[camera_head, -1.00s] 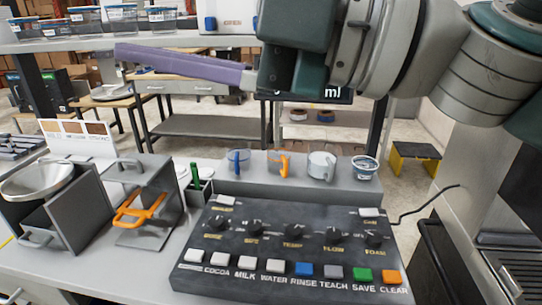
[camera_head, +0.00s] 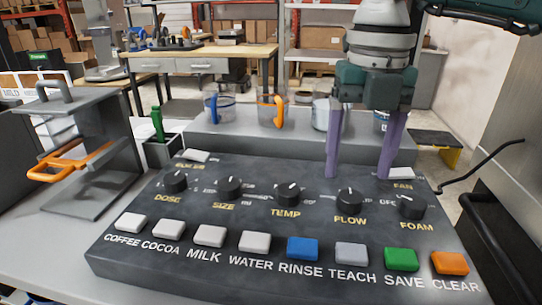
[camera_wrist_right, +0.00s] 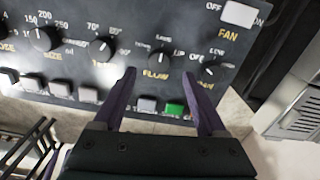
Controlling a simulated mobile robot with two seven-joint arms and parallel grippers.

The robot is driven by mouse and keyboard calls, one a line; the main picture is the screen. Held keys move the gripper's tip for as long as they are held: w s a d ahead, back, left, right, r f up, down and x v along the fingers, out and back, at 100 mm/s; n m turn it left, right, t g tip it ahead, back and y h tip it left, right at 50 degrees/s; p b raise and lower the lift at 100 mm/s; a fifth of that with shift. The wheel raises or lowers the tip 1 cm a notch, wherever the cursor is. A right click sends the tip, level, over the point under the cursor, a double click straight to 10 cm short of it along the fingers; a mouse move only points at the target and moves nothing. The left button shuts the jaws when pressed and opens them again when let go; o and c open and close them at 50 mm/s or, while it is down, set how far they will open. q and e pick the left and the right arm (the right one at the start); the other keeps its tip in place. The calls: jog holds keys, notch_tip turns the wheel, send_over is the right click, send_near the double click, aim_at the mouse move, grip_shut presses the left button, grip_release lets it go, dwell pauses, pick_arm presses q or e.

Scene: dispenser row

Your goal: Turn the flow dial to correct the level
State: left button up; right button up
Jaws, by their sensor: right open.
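The flow dial (camera_head: 350,201) is a round black knob with a light pointer mark on the dark control panel (camera_head: 130,262), above the yellow word FLOW. It also shows in the right wrist view (camera_wrist_right: 160,59), between and beyond my fingertips. My right gripper (camera_head: 359,176) is open, its two purple fingers pointing down over the back part of the panel, behind the flow dial in the head view. Nothing is between the fingers. In the right wrist view the gripper (camera_wrist_right: 162,72) shows the fingers spread wide. My left gripper is out of view.
The temp dial (camera_head: 288,194) and foam dial (camera_head: 411,207) flank the flow dial. A row of buttons, including a blue rinse button (camera_head: 302,249), runs along the front. Cups, including one with an orange handle (camera_head: 271,109), stand on a grey ledge (camera_head: 240,142) behind.

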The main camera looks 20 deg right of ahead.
aim_at(351, 195)
jog(key=shift+f, duration=2.4)
jog(key=shift+c, duration=0.3)
grip_shut()
